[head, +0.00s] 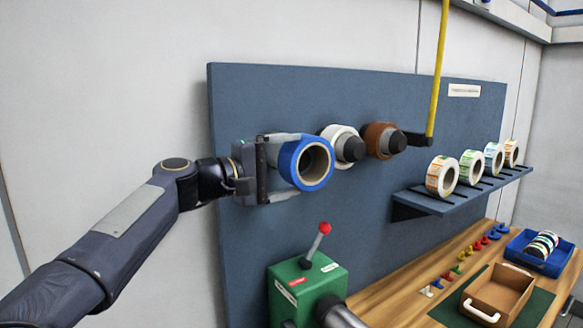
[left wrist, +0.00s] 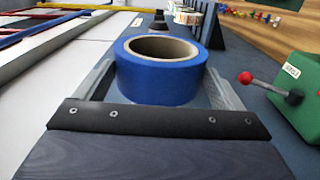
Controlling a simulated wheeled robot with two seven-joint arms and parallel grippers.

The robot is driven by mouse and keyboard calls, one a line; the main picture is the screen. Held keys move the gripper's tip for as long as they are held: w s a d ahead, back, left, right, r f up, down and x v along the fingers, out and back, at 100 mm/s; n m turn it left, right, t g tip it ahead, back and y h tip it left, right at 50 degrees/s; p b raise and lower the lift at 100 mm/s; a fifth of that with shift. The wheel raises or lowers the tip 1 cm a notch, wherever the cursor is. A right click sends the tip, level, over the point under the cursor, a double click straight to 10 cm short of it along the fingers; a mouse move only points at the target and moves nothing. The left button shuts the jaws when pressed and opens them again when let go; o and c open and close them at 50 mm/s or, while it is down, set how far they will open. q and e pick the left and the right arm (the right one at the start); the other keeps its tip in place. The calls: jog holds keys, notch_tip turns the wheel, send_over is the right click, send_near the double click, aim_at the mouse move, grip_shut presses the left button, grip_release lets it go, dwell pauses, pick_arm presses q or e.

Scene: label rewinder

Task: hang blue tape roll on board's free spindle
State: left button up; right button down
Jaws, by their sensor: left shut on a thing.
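The blue tape roll (head: 304,163) is in front of the upright blue-grey board (head: 300,90), left of the other rolls. My left gripper (head: 290,165) is shut on it, with one finger above and one below in the head view. The left wrist view shows the roll (left wrist: 162,80) between the two fingers (left wrist: 160,92), its brown core open and empty toward the camera's upper side. A white roll (head: 343,146) and a brown roll (head: 382,140) hang on dark spindles to the right. The free spindle is not visible; the roll and gripper may hide it. My right gripper is not in view.
A yellow bar (head: 437,70) rises right of the brown roll. A shelf (head: 465,190) with several label rolls juts from the board. Below are a green machine with a red-knobbed lever (head: 317,240), a wooden tray (head: 497,295) and a blue bin (head: 540,254).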

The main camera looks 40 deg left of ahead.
aim_at(271, 157)
pick_arm(q)
jog(key=shift+w+a+r+p, duration=0.15)
jog(key=shift+w+a, duration=0.25)
jog(key=shift+a, duration=1)
jog(key=shift+w+a+f+p, duration=0.1)
jog(key=shift+w+a+p, duration=0.2)
jog(key=shift+a, duration=1.05)
jog(key=shift+w+a+r+p, duration=0.1)
jog(key=shift+w+a, duration=0.35)
jog(key=shift+a, duration=0.95)
jog(key=o, duration=1)
jog(key=shift+o, duration=1)
jog(key=shift+s+d, duration=0.1)
jog(key=shift+w+a+f, duration=0.2)
jog(key=shift+d, duration=0.1)
jog(key=shift+s+r, duration=0.1)
